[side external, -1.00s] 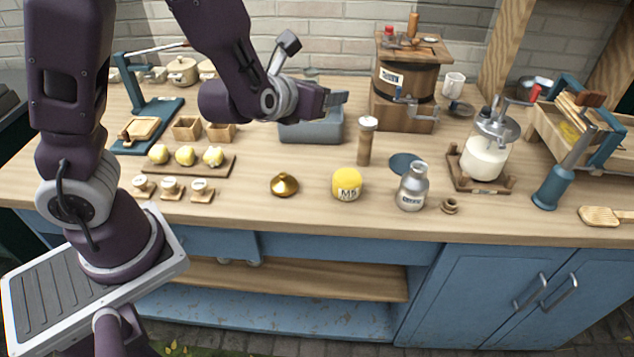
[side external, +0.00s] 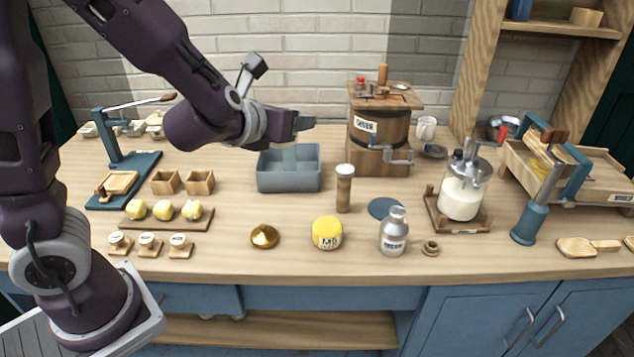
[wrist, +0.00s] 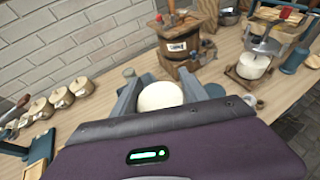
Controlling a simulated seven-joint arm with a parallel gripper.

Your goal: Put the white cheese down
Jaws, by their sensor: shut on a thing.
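The white cheese (wrist: 160,96) is a pale round piece held between my fingers in the wrist view. My gripper (wrist: 172,95) is shut on it. In the side view my gripper (side external: 304,123) is in the air above the grey-blue basin (side external: 289,182), near its back edge. The cheese cannot be made out in the side view.
A wooden churn (side external: 380,128) stands right of the basin, with a tall brown shaker (side external: 344,188) in front. A yellow labelled cheese (side external: 327,233), a brass dome (side external: 265,236) and a metal can (side external: 394,232) stand along the front. Bare counter lies between them.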

